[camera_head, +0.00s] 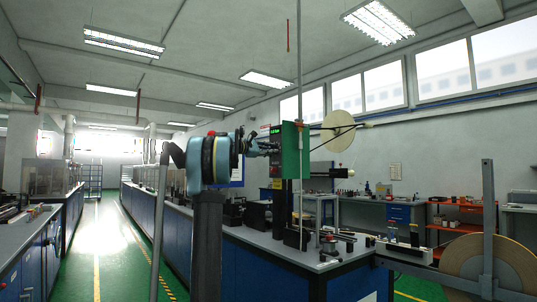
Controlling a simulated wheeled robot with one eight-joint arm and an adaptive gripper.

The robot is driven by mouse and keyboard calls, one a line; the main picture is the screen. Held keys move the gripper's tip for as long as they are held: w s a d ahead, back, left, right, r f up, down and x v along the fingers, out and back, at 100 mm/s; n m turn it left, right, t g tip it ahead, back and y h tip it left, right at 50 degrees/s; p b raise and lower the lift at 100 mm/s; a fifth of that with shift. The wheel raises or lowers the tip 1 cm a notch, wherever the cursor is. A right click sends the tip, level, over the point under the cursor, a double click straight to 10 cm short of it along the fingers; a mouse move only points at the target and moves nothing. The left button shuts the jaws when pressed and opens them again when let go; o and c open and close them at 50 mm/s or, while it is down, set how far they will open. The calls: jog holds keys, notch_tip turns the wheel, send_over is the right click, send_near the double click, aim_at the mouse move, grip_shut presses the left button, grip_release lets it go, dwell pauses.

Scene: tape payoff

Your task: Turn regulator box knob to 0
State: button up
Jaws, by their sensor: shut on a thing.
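The regulator box (293,140) is a green upright box with a black front face and a small lit green readout near its top. It is mounted on a dark post above the bench. My gripper (271,148) reaches from the left to the box's front face, with its fingertips at the face below the readout. It is shut on the knob there. The knob itself is hidden by the fingers and too small to make out, so its setting cannot be read.
A blue-sided bench (232,242) stands below my arm with small equipment on it. A pale reel (338,132) sits on thin arms right of the box. A large brown reel (489,266) stands at the lower right. The green-floored aisle (112,255) at left is clear.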

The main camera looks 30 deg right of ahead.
jog(key=shift+w+n, duration=0.1)
jog(key=shift+n, duration=2)
grip_shut()
jog(key=o, duration=1.1)
grip_release()
jog(key=shift+c, duration=0.2)
jog(key=a, duration=1.2)
jog(key=shift+s, duration=0.4)
jog(key=shift+f, duration=0.1)
jog(key=s+a+f+m+y, duration=0.4)
jog(key=s+a+f, duration=0.9)
jog(key=f, duration=0.8)
jog(key=s+a+f+m+y, duration=0.4)
jog(key=s+a+f+y, duration=0.4)
jog(key=s+a+f, duration=0.6)
jog(key=s+a+f+m+t+y, duration=0.1)
jog(key=s+a+f+m+y, duration=0.3)
jog(key=s+a+f, duration=0.9)
notch_tip(320, 180, down, 15)
jog(key=shift+s+a+r+m+y, duration=0.25)
jog(key=shift+s+y, duration=0.4)
jog(key=shift+y, duration=0.35)
